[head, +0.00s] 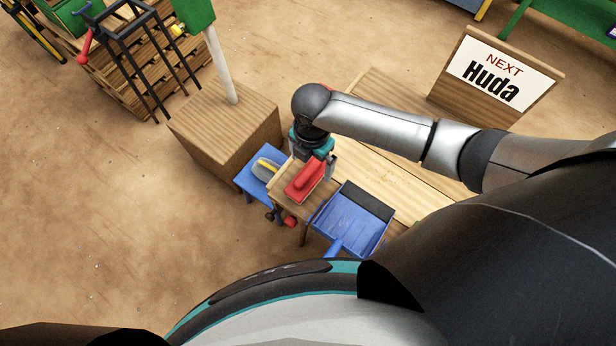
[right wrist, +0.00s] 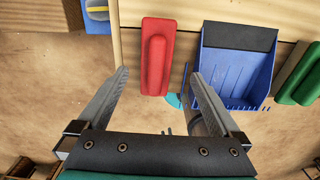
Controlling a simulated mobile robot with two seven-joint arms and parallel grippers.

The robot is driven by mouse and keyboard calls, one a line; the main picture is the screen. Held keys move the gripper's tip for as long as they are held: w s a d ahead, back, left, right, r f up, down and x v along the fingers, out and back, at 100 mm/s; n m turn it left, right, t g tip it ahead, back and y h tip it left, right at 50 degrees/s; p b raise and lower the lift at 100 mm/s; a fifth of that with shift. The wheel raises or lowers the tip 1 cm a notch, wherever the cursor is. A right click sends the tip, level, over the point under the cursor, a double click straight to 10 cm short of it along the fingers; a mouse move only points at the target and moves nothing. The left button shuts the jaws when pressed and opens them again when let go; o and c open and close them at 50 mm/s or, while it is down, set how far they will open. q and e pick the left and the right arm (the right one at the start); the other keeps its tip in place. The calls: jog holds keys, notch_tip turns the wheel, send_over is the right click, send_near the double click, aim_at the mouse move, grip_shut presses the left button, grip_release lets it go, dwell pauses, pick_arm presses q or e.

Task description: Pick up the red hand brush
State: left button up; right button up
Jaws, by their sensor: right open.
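The red hand brush (head: 305,180) lies on the left end of the wooden bench, with its raised handle on top. It also shows in the right wrist view (right wrist: 157,58), in the upper middle, between and beyond the fingertips. My right gripper (head: 318,160) is just above and beside the brush in the head view. In the right wrist view its two fingers (right wrist: 158,75) are spread wide with nothing between them, one on each side of the brush. Whether the fingers are level with the brush is hard to tell. My left gripper is out of view.
A blue dustpan (head: 350,218) lies right of the brush. A green brush (right wrist: 298,75) shows farther right in the wrist view. A blue stand (head: 252,183) with a yellow-and-grey item is left of it. A wooden box (head: 222,130) with a white post stands behind. A "NEXT Huda" sign (head: 495,75) stands at right.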

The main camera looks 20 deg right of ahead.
aim_at(308, 171)
jog(key=shift+a+f+b, duration=0.2)
jog(key=shift+f+b, duration=0.2)
jog(key=shift+f, duration=0.95)
jog(key=shift+a+f+b, duration=0.2)
jog(key=shift+f+b, duration=0.15)
jog(key=shift+f, duration=1)
jog(key=shift+w, duration=0.1)
grip_shut()
jog(key=shift+r, duration=0.1)
notch_tip(308, 171, up, 20)
jog(key=p, duration=0.4)
jog(key=shift+p, duration=0.4)
